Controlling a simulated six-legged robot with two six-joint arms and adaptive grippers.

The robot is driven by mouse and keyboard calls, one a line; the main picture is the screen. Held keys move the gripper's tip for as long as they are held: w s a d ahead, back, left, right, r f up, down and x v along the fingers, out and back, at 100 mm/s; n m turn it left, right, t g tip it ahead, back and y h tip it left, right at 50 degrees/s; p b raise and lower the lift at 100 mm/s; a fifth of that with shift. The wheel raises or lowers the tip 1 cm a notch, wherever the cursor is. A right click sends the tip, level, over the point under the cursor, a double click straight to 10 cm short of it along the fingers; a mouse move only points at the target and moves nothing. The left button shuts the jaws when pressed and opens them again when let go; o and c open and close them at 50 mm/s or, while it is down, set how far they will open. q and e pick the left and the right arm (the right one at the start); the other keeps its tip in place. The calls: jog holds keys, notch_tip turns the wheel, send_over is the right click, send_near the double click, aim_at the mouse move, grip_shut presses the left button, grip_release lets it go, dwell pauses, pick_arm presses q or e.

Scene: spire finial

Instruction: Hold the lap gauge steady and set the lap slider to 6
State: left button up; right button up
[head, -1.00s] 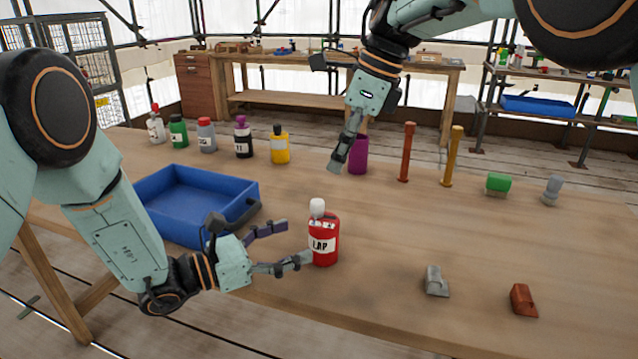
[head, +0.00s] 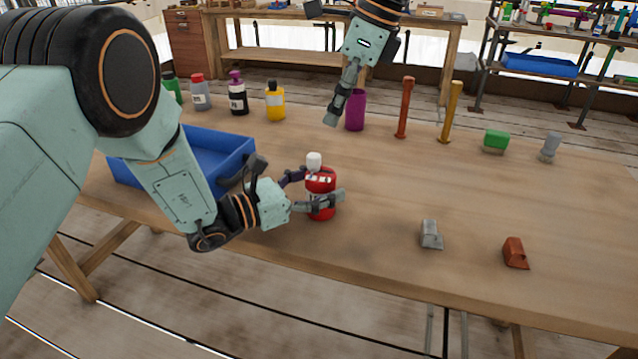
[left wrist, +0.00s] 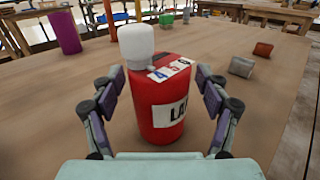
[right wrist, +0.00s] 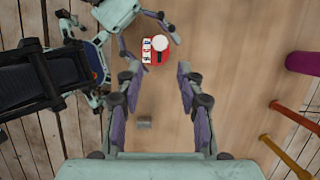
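The lap gauge is a red cylinder (head: 321,208) with a white knob on top and a LAP label, standing upright on the bench. In the left wrist view its red body (left wrist: 152,97) sits between my left fingers, and the white knob (left wrist: 136,45) stands at its top beside a strip of numbers (left wrist: 169,70). My left gripper (head: 318,190) is open around it, with a gap visible on both sides. My right gripper (head: 332,113) is open and empty above the bench, back from the gauge. The gauge also shows from above in the right wrist view (right wrist: 146,55).
A blue tray (head: 228,143) lies left of the gauge. Bottles, including a yellow one (head: 275,103), and a purple cylinder (head: 355,112) stand behind. A grey block (head: 430,235) and a rust-coloured block (head: 515,253) lie to the right. The bench between is clear.

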pick_arm(q)
jog(key=c, duration=1)
jog(key=shift+c, duration=0.7)
pick_arm(e)
jog(key=shift+o, duration=1)
jog(key=shift+d, duration=0.15)
pick_arm(q)
jog(key=shift+a, duration=0.1)
pick_arm(e)
jog(key=n+t+y, duration=0.8)
jog(key=n+y, duration=0.4)
jog(key=n, duration=2.1)
send_near(320, 162)
jog(key=x, duration=1)
jog(key=shift+s, duration=0.1)
jog(key=shift+w+a, duration=0.45)
jog(key=shift+a, duration=0.1)
